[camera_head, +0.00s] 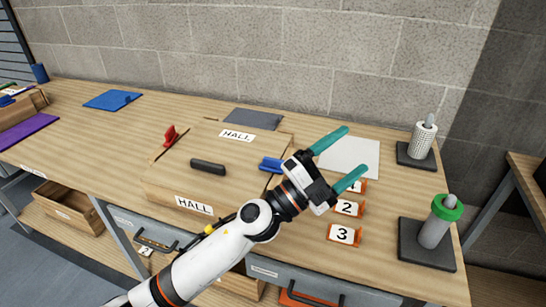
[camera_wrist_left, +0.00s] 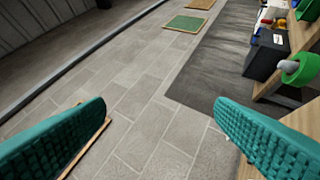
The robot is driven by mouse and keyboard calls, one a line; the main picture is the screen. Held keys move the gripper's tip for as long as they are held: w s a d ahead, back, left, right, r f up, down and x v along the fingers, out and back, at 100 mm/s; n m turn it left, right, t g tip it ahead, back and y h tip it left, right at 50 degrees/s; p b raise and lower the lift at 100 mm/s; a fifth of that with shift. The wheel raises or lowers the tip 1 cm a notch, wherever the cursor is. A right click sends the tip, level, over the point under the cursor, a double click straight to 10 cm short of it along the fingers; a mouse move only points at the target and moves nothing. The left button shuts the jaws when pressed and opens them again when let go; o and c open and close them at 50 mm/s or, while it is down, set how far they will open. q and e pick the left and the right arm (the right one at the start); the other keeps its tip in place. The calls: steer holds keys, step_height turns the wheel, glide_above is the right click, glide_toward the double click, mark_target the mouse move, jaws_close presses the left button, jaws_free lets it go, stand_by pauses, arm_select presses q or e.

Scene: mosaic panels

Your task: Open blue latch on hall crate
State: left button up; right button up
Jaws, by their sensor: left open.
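The wooden hall crate (camera_head: 168,183) stands on the workbench with its lid closed and HALL labels on top and front. A blue latch (camera_head: 271,165) is on its right side, and a red latch (camera_head: 170,136) is on its left. A black handle (camera_head: 208,167) lies across the lid. My left gripper (camera_head: 344,155) is open and empty, above the bench to the right of the crate, apart from the blue latch. Its teal fingers also show in the left wrist view (camera_wrist_left: 160,135), with floor between them. The right gripper is not in view.
Orange number holders, including one marked 3 (camera_head: 344,234), stand below my left gripper. A white sheet (camera_head: 350,157) lies behind its fingers. A green-topped roll (camera_head: 438,222) and a white roll (camera_head: 422,138) stand on dark bases at right. A blue mat (camera_head: 108,100) lies at left.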

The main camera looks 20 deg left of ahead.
arm_select(q)
steer(key=d+m+g+h, duration=0.2)
steer(key=d+m+g, duration=0.3)
steer(key=m+g, duration=0.3)
steer(key=m+g+y, duration=0.4)
steer(key=y, duration=1.5)
glide_toward(273, 159)
steer(key=p+x, duration=0.4)
steer(key=x, duration=0.4)
steer(key=shift+w+f, duration=0.2)
steer(key=shift+f, duration=0.4)
steer(key=shift+t, duration=0.3)
